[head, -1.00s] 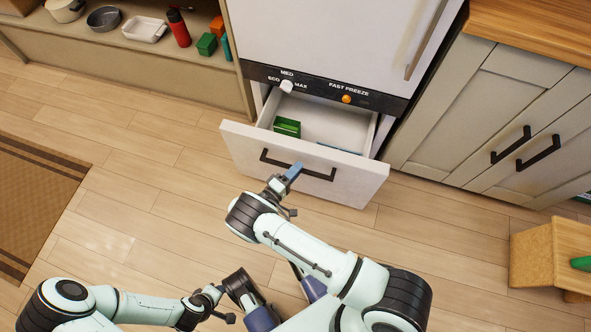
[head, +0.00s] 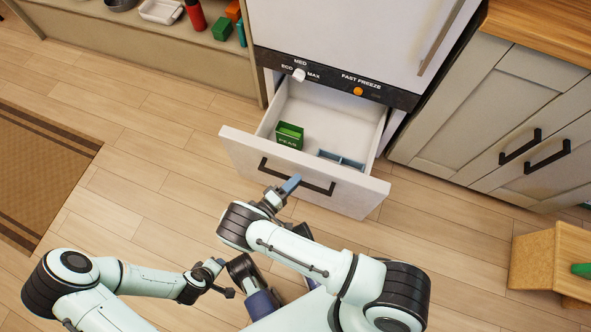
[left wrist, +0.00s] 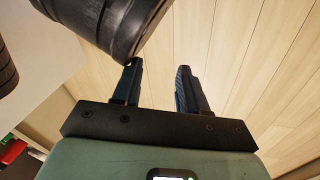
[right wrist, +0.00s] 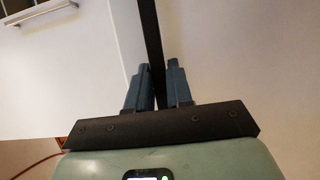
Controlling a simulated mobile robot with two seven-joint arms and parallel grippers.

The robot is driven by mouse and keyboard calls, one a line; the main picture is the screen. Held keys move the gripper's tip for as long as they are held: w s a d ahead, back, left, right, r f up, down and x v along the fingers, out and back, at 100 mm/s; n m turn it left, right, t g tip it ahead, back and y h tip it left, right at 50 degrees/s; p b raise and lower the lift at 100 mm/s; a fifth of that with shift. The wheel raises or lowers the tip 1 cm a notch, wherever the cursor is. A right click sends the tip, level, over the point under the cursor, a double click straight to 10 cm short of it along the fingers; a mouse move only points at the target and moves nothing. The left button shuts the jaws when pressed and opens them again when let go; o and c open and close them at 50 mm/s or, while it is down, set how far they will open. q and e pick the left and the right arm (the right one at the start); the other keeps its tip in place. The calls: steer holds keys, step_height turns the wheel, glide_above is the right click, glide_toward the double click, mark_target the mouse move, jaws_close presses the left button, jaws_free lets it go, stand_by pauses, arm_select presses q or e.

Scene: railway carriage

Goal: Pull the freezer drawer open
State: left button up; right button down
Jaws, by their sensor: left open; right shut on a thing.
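The white freezer drawer (head: 345,196) is pulled part way out from the white fridge-freezer, under the dark control strip. Its black bar handle (head: 318,188) runs along the front panel. My right gripper (head: 290,184) is shut on this handle; in the right wrist view its blue fingers (right wrist: 160,85) sit on both sides of the dark bar (right wrist: 151,45). Inside the drawer are a green box (head: 289,136) and a blue divided tray (head: 341,160). My left gripper (left wrist: 157,85) is open and empty over the floor; in the head view it is small and low.
The control strip (head: 330,78) has a white knob and an orange button. Grey cupboards (head: 500,120) stand at the right, a wooden stool (head: 545,265) at lower right. A shelf with dishes is at upper left, a brown rug (head: 40,175) at left.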

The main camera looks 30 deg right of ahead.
steer(key=c, duration=1.1)
jaws_free()
arm_select(q)
steer(key=s+a+f+g+b, duration=0.1)
steer(key=s+f+g+b, duration=0.2)
steer(key=s+f, duration=0.3)
steer(key=s+b, duration=0.1)
steer(key=s, duration=0.2)
steer(key=shift+f+b, duration=0.15)
steer(key=shift+b, duration=0.15)
arm_select(e)
steer(key=v, duration=1.3)
steer(key=shift+a, duration=0.2)
arm_select(q)
steer(key=shift+w, duration=0.1)
